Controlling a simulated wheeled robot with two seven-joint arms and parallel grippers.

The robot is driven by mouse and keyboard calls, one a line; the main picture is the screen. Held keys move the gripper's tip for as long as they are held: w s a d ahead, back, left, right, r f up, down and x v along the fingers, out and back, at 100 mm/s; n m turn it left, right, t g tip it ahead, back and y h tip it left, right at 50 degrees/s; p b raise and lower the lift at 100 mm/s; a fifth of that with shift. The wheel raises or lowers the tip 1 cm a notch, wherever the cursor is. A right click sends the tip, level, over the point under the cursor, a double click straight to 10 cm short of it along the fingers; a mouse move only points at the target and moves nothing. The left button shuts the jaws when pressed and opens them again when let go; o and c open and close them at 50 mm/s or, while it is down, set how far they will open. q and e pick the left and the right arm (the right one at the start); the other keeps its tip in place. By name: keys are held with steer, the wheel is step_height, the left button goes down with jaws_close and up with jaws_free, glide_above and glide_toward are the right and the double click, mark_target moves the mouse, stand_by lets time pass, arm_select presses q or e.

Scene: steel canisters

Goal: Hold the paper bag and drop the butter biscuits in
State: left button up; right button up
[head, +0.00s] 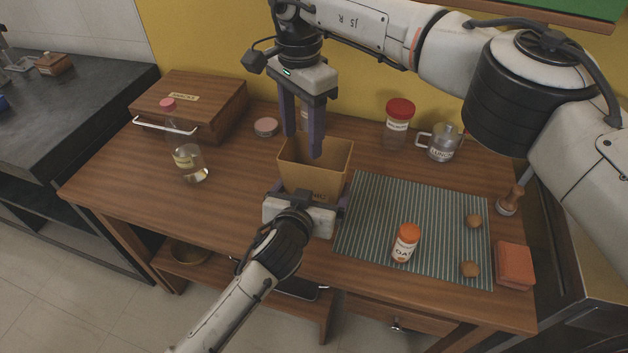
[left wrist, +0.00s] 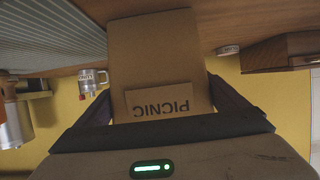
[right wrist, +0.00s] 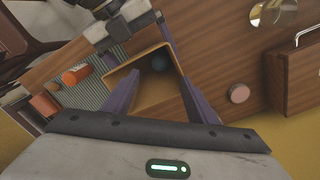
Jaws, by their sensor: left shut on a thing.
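The brown paper bag (head: 312,177) stands open-topped near the table's middle; its PICNIC label shows upside down in the left wrist view (left wrist: 160,60). My left gripper (head: 308,192) is shut on the bag, one finger on each side. My right gripper (head: 302,147) is open above the bag, fingers pointing down at its mouth. Two small round brown lumps, perhaps the butter biscuits, lie at the striped mat's right side: one farther back (head: 474,221), one nearer (head: 470,269).
The striped mat (head: 375,215) also bears an orange-capped jar (head: 405,243). A bottle (head: 187,162) and wooden box (head: 190,103) are left.

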step_height(320, 180, up, 12)
stand_by(0.6)
arm_select(q)
steer(key=o, duration=0.7)
steer(key=v, duration=0.7)
steer(key=shift+s+a+r, duration=0.1)
steer(key=shift+s+r, duration=0.05)
steer(key=shift+s, duration=0.1)
steer(key=shift+s, duration=0.1)
arm_select(e)
steer(key=shift+s, duration=0.1)
